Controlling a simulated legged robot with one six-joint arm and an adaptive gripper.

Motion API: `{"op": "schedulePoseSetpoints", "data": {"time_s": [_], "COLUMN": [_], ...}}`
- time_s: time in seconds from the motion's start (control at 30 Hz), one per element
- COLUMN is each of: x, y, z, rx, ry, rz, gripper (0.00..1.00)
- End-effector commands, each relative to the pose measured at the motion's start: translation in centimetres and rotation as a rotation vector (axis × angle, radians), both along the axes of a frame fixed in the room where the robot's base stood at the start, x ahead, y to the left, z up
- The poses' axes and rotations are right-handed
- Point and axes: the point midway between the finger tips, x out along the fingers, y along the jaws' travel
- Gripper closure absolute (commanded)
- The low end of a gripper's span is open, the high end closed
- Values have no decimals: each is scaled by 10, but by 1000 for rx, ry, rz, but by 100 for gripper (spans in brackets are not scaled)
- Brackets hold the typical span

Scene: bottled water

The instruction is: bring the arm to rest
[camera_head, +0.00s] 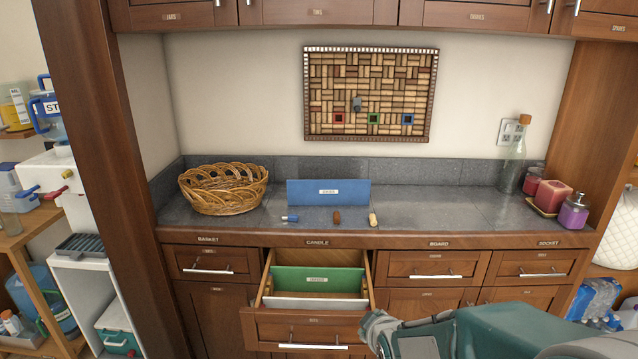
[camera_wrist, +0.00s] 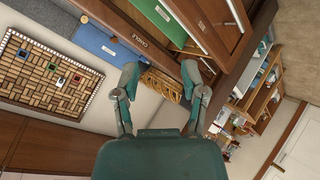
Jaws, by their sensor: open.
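My gripper (camera_head: 378,332) shows at the lower right of centre in the head view, with my arm reaching in from the right edge. It is beside the right side of the open drawer (camera_head: 303,329), in front of the lower cabinet doors. In the wrist view my gripper (camera_wrist: 160,76) has its two fingers spread apart with nothing between them. The wicker basket (camera_wrist: 163,86) shows behind the gap, farther away.
The open drawer juts from the counter and holds a green panel (camera_head: 318,280). A blue panel (camera_head: 328,193), a wicker basket (camera_head: 224,188), several small pieces, a bottle (camera_head: 512,165) and candles (camera_head: 553,196) stand on the counter (camera_head: 430,208). A cork board (camera_head: 370,93) hangs above.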

Motion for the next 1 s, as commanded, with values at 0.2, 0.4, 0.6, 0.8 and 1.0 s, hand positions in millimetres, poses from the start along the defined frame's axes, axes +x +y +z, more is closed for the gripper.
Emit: {"op": "schedulePoseSetpoints", "data": {"time_s": [0.2,0.4,0.6,0.8,1.0], "x": [-47,-104,-169,-217,-227], "y": [-20,-34,-43,-47,-47], "z": [48,81,105,115,116], "rx": [140,269,391,468,482], "ry": [118,229,334,410,431], "rz": [-186,-368,-553,-684,-714], "gripper": [45,45,45,45,45]}}
